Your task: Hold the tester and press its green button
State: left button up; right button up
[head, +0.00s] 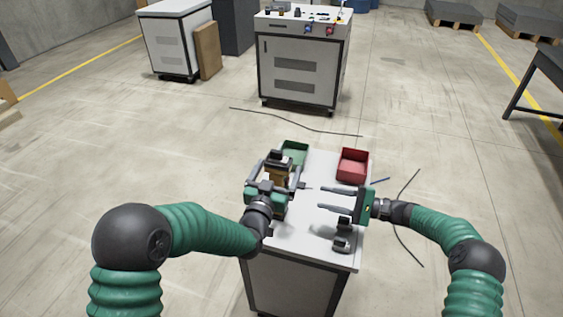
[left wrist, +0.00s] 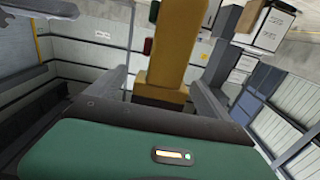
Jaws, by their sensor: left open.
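The tester, an ochre-yellow handheld body with a dark part, appears between the fingers of my left gripper (head: 280,174) over the cart's far left part. In the head view the tester (head: 277,175) is partly covered by the gripper. The left wrist view shows its ochre body (left wrist: 175,45) upright between the two spread fingers, with a gap at its right side. The left gripper is open. My right gripper (head: 323,199) is open and empty to the right, its fingers pointing left toward the left gripper.
The white-topped cart (head: 308,235) carries a green bin (head: 295,150) and a red bin (head: 353,166) at its far side. A small dark device (head: 343,236) stands at its right front. A larger cabinet (head: 300,60) stands behind, with cables on the floor.

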pick_arm(q)
jog(key=x, duration=0.4)
jog(key=shift+w, duration=0.2)
pick_arm(e)
jog(key=shift+a, duration=0.1)
pick_arm(q)
jog(key=shift+c, duration=0.4)
grip_shut()
pick_arm(e)
grip_shut()
jog(key=shift+r, duration=0.1)
dwell(1.8)
